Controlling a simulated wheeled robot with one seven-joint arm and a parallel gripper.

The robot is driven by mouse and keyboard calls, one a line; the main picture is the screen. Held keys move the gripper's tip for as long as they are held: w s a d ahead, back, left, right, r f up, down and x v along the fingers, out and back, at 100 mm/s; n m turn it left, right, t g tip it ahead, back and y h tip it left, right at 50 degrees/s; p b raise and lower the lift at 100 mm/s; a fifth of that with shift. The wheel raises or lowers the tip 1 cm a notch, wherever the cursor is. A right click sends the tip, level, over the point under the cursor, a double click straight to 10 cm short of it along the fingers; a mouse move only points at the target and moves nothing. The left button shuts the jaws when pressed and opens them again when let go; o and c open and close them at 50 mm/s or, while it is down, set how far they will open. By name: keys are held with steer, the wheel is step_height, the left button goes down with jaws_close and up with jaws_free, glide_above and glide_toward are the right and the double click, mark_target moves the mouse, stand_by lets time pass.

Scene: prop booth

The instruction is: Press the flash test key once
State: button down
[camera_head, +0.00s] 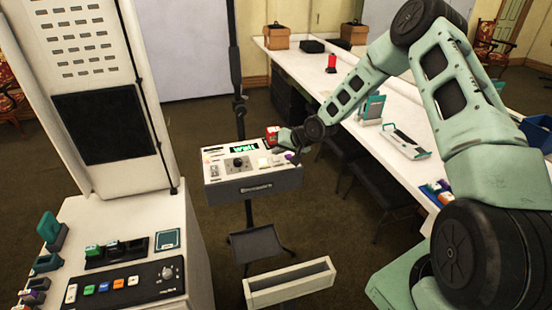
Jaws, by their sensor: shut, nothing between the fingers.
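A small control box (254,187) on a stand is in the middle of the view. Its sloped top has a green lit display (243,148), a dark round knob (238,163), a pale lit key (263,162) and several small controls. A purple piece (290,156) shows at its right edge. The labels are too small to read, so I cannot tell which key is the flash test key. My gripper (280,149) is shut and empty at the box's upper right. I cannot tell whether it touches the panel. My wrist hides part of that corner.
A red item (271,133) is at the box's back right. A white cabinet (120,215) with coloured keys stands at left. A long white table (345,85) with several items runs along the right.

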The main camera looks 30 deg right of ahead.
mark_target(279, 160)
steer(key=shift+r, duration=0.1)
steer(key=shift+r+p, duration=1.85)
steer(key=shift+r, duration=0.65)
steer(key=shift+f, duration=0.1)
